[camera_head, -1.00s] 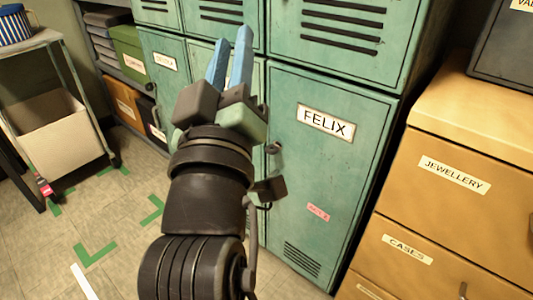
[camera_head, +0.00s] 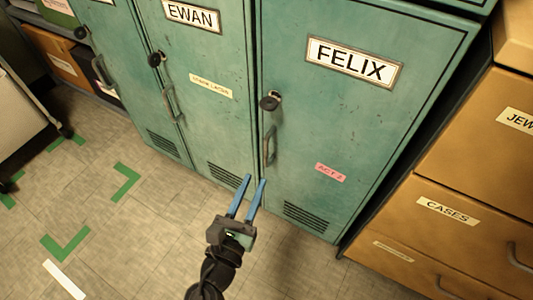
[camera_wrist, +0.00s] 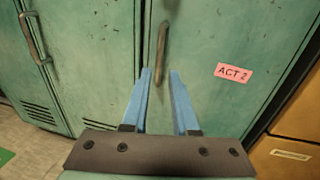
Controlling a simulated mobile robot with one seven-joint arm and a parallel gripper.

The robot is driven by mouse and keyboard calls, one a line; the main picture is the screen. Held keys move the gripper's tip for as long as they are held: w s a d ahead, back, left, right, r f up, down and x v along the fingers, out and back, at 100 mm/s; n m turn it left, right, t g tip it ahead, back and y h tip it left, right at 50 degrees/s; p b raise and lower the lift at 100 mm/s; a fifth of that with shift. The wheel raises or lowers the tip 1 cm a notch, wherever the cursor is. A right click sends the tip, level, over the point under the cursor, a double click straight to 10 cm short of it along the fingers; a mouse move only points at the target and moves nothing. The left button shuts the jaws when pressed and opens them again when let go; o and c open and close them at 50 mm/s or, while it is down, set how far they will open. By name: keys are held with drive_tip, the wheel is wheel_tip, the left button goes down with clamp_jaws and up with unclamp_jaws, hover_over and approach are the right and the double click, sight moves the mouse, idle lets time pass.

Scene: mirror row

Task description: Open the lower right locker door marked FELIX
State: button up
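The green locker door marked FELIX (camera_head: 335,125) is shut, at the right of the lower row in the head view. Its vertical metal handle (camera_head: 269,146) is on the door's left side, below a round black lock (camera_head: 270,102). In the wrist view the handle (camera_wrist: 162,50) stands just beyond and between the fingertips. My gripper (camera_head: 255,180) has two blue fingers, apart and with nothing between them. In the head view it appears below the handle. The fingers (camera_wrist: 160,75) point at the door in the wrist view. I cannot tell the exact gap to the handle.
The EWAN locker door (camera_head: 205,75) is shut on the left, with its own handle (camera_head: 172,103). An orange-yellow drawer cabinet (camera_head: 440,180) stands close on the right. The tiled floor (camera_head: 140,235) in front is clear, with green tape marks.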

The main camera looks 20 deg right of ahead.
sight(266, 154)
drive_tip(key=b+x, duration=0.3)
drive_tip(key=x, duration=0.6)
drive_tip(key=shift+w+d, duration=0.2)
drive_tip(key=shift+w, duration=0.15)
drive_tip(key=shift+c, duration=0.3)
clamp_jaws()
idle(0.6)
